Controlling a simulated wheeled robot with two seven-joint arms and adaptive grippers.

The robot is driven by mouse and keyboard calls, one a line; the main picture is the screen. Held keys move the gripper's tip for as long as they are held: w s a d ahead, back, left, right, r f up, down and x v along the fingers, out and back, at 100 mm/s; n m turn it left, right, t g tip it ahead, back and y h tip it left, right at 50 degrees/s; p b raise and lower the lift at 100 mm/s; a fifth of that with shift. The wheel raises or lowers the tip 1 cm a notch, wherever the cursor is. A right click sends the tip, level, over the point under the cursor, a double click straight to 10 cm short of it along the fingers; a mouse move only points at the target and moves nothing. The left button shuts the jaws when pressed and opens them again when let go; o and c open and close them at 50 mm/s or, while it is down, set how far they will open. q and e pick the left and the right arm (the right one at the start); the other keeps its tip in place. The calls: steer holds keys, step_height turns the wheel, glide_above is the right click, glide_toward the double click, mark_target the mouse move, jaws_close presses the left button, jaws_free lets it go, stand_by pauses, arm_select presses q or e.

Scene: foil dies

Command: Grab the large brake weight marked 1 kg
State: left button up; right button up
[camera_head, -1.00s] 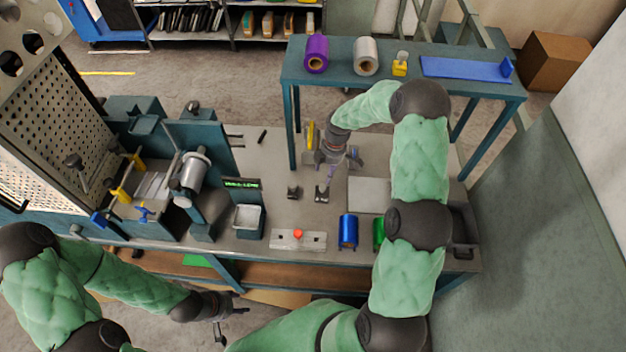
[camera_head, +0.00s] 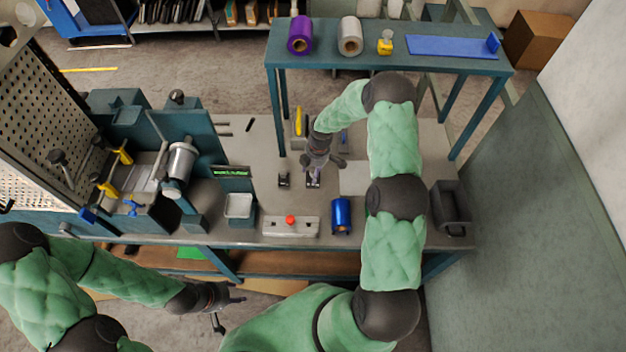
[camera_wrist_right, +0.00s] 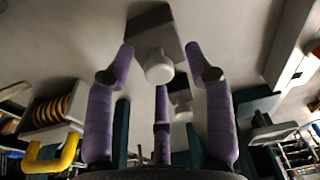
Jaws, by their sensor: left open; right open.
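Two small dark brake weights stand on the grey bench. One (camera_head: 284,181) is left of my right gripper; the other (camera_head: 313,183) is under it, partly hidden by the fingers. In the right wrist view a dark block with a pale round knob (camera_wrist_right: 158,68) sits between the fingertips, and a second knobbed piece (camera_wrist_right: 181,98) shows beyond. No 1 kg marking is readable. My right gripper (camera_head: 321,168) is open, its purple fingers spread around the knob, with no clear grip. My left gripper (camera_head: 228,311) is open and empty in front of the bench.
A control box with a red button (camera_head: 290,220), a metal tray (camera_head: 239,206) and a blue roll (camera_head: 341,215) stand near the bench's front. A raised shelf (camera_head: 400,58) with foil rolls stands behind. A dark bin (camera_head: 452,210) is at right.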

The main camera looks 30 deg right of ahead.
steer(key=shift+f, duration=0.55)
jaws_close()
steer(key=shift+w+r, duration=0.1)
steer(key=shift+r, duration=0.05)
steer(key=shift+r, duration=0.1)
